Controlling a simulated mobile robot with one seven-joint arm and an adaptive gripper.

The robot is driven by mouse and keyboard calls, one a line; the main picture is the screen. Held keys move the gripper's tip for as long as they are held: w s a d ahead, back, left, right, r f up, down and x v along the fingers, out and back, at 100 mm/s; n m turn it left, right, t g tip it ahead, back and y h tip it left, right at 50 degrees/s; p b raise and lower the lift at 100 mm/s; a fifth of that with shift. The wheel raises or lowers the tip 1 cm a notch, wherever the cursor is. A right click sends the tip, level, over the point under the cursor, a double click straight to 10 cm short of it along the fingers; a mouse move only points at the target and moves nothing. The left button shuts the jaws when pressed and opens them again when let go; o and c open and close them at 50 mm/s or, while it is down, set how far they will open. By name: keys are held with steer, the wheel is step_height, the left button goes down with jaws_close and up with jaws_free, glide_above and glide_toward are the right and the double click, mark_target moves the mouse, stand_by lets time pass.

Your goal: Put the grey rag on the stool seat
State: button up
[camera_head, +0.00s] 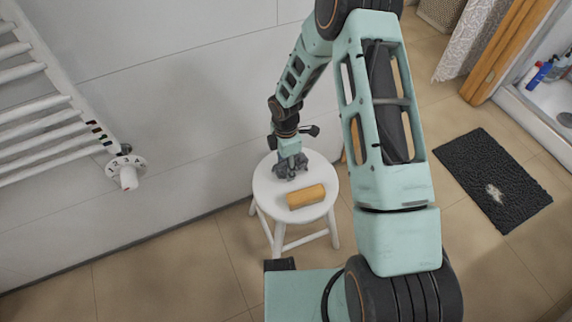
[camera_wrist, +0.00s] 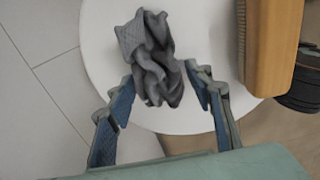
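The crumpled grey rag (camera_wrist: 152,60) appears to lie on the white stool seat (camera_wrist: 105,75), near the seat's edge in the wrist view. In the head view the stool seat (camera_head: 268,184) stands by the wall, and the rag (camera_head: 282,170) shows only partly under my gripper. My gripper (camera_wrist: 163,82) is open, with its two blue-padded fingers spread apart on either side of the rag's lower end. In the head view my gripper (camera_head: 291,160) points down over the seat's far side.
A white towel radiator (camera_head: 45,125) is on the wall at left. A dark mat (camera_head: 490,180) lies on the tiled floor at right.

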steer(key=shift+o, duration=0.5)
steer(key=shift+r, duration=0.3)
step_height(320, 180, up, 12)
steer(key=p, duration=0.3)
steer(key=shift+f, duration=0.15)
